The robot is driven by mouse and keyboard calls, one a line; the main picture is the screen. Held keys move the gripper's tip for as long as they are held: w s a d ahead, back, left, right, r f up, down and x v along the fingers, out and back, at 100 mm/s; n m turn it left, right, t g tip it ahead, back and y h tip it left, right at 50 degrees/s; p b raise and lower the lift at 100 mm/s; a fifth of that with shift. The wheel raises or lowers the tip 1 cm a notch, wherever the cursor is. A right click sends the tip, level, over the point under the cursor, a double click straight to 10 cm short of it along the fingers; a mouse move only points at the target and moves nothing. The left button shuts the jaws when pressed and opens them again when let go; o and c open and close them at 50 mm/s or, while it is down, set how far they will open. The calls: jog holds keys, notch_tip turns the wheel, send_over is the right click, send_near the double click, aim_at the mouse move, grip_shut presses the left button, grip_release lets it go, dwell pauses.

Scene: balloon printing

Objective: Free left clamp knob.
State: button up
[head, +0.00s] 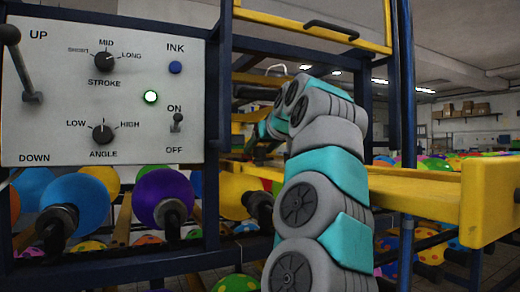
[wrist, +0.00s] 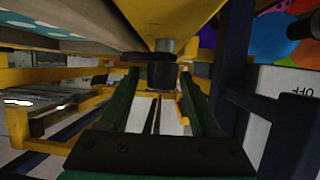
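In the wrist view a dark round knob (wrist: 163,73) with a wider dark collar and a grey stem sits under a yellow beam (wrist: 150,22). I take it for the clamp knob; which side it belongs to I cannot tell from this view. My gripper (wrist: 159,82) has its two green fingers spread, one on each side of the knob, with a gap visible between them. The knob is at the fingertips; I cannot tell whether either finger touches it. In the head view my teal and grey arm reaches into the machine frame, and the knob is hidden there.
The control panel (head: 105,85) with lever, dials, lit green lamp and switch stands left of my arm. A blue post (head: 407,120) and a yellow rail (head: 420,192) are close on the right. Balloons (head: 165,195) on dark holders line the space below the panel.

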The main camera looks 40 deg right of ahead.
jog(key=shift+o, duration=0.4)
jog(key=v, duration=0.7)
jog(key=shift+s+a+r, duration=0.1)
jog(key=shift+s, duration=0.25)
